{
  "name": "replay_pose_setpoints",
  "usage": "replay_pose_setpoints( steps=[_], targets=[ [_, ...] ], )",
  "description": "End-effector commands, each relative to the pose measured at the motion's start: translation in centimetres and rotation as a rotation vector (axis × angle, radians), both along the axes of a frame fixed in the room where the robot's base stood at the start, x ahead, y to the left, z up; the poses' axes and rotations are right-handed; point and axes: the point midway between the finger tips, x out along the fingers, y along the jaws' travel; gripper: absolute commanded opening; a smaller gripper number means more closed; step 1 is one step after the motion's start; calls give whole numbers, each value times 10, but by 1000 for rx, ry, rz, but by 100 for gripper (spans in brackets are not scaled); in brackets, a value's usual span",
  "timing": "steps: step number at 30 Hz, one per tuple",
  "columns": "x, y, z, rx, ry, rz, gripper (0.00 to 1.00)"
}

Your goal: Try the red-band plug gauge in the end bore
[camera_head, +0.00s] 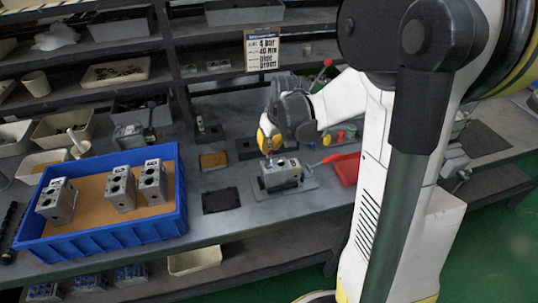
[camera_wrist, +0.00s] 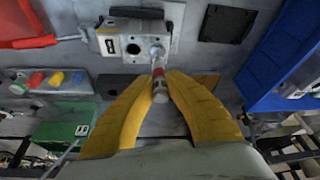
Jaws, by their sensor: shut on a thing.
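A grey valve block (camera_head: 281,176) sits on a plate on the bench, below my gripper (camera_head: 266,147). In the wrist view the block (camera_wrist: 134,36) shows a dark open bore and, right of it, a spot covered by the gauge's end. My gripper (camera_wrist: 160,80) is shut on the plug gauge (camera_wrist: 159,92), a metal pin with a red band (camera_wrist: 158,72) between the yellow fingertips. The gauge's far end meets the block's face at that spot. I cannot tell whether it is inside a bore or only against the face.
A blue crate (camera_head: 108,240) with three valve blocks stands at the left. A red tray (camera_head: 343,168) lies right of the block. A rack with red, yellow and green pieces (camera_wrist: 50,82) stands nearby. A dark mat (camera_head: 221,200) lies bare between crate and block.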

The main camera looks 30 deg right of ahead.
Motion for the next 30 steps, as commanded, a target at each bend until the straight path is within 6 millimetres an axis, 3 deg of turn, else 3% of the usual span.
replay_pose_setpoints(
  steps=[11,24,30],
  targets=[
    [0,0,13,0,0,0,0],
    [0,0,67,0,0,0,0],
    [0,0,71,0,0,0,0]
  ],
)
